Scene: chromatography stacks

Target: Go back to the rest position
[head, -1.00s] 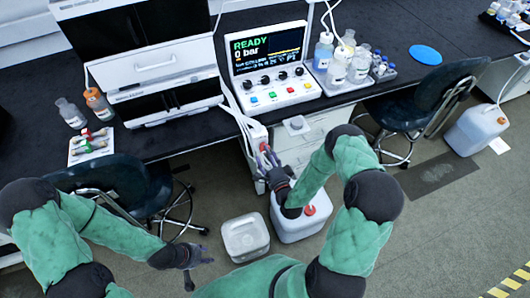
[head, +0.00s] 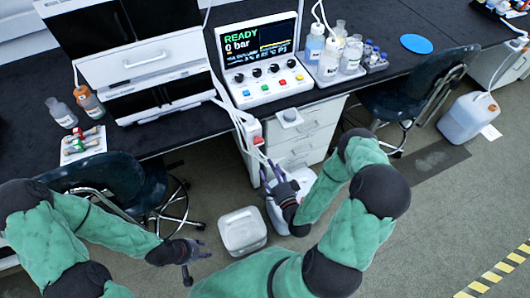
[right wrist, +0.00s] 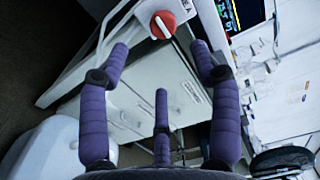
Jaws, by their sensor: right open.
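My right gripper (head: 270,168) is in front of the white bench cabinet, just below a small white box with a red knob (head: 257,141). In the right wrist view its purple fingers (right wrist: 162,75) are spread and empty. The red knob (right wrist: 163,24) is beyond the fingertips, apart from them. My left gripper (head: 196,258) hangs low over the floor to the left of a white container, its fingers apart with nothing between them.
A dark chair (head: 105,178) is at left, another (head: 425,88) at right. The black bench (head: 190,135) carries a console (head: 262,60) and bottles.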

